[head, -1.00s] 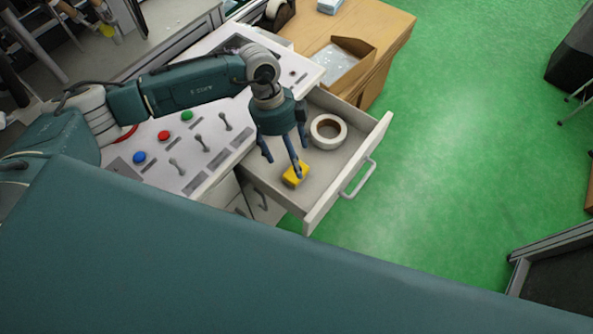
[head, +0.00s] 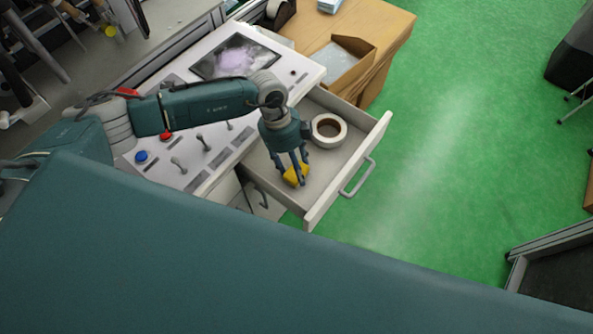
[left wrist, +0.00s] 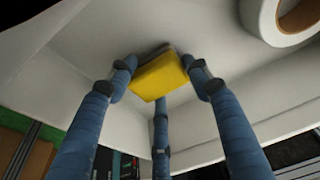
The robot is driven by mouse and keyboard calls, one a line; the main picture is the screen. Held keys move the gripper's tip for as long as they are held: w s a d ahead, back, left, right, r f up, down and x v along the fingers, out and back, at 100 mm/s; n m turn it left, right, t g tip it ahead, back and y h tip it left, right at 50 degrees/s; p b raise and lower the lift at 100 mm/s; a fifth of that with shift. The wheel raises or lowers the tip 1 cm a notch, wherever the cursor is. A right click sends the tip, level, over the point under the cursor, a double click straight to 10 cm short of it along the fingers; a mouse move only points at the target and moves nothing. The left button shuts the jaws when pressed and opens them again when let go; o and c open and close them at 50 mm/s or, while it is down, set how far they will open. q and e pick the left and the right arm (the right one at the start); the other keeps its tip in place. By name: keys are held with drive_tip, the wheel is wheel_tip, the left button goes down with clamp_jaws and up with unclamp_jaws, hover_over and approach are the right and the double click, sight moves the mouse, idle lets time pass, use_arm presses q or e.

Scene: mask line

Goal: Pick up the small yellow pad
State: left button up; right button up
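The small yellow pad (head: 295,176) is in the open drawer (head: 328,180), near its front left part. My left gripper (head: 293,174) is over the drawer with its fingers down around the pad. In the left wrist view the three blue fingers (left wrist: 160,85) close in on the yellow pad (left wrist: 158,76), with fingertips against its left and right sides and the third finger below it. The pad appears tilted there. I cannot tell whether it is clear of the drawer bottom. My right gripper is in neither view.
A white tape roll (head: 328,130) lies in the drawer behind the pad and also shows in the left wrist view (left wrist: 285,18). The drawer's handle (head: 358,178) faces right. A control panel with levers (head: 205,143) is at left. Green floor (head: 450,150) is open at right.

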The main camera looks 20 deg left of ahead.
use_arm(q)
drive_tip(key=shift+c, duration=1.2)
wheel_tip(320, 180, up, 20)
drive_tip(key=b, duration=0.1)
